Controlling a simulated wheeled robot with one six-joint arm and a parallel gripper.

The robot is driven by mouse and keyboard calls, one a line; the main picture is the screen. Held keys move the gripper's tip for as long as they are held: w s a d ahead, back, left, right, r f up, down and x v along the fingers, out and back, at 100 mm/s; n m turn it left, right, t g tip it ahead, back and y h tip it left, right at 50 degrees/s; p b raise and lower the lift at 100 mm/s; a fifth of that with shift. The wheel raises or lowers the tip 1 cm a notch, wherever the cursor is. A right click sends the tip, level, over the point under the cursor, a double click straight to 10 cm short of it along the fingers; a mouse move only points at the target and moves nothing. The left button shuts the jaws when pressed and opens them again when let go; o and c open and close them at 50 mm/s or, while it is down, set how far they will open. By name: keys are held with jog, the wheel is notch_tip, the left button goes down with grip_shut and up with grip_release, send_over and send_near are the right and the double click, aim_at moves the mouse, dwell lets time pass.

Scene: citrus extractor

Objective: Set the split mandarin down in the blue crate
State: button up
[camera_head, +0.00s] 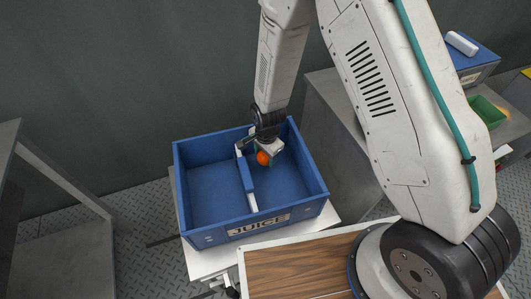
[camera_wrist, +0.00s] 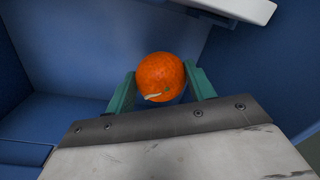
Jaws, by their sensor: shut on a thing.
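The split mandarin (camera_wrist: 160,77) is orange, with a pale split and a small green mark low on its skin in the wrist view. My gripper (camera_wrist: 162,84) is shut on it, with one teal finger on each side. In the head view the mandarin (camera_head: 263,158) shows below my gripper (camera_head: 268,152), inside the right part of the blue crate (camera_head: 196,222). I cannot tell whether the mandarin touches the crate's floor.
The divider (camera_head: 246,175) stands just left of my gripper, and crate walls enclose the other sides. The left compartment (camera_head: 214,192) looks empty. The crate stands on a white-topped stand (camera_head: 205,262). A green bin (camera_head: 487,112) and a grey cabinet (camera_head: 335,140) are to the right.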

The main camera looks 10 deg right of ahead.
jog(key=shift+f, duration=1.3)
jog(key=o, duration=1.1)
jog(key=shift+s+d+r, duration=0.1)
jog(key=shift+r, duration=1.85)
jog(key=shift+s+r, duration=0.1)
jog(key=shift+r, duration=1.85)
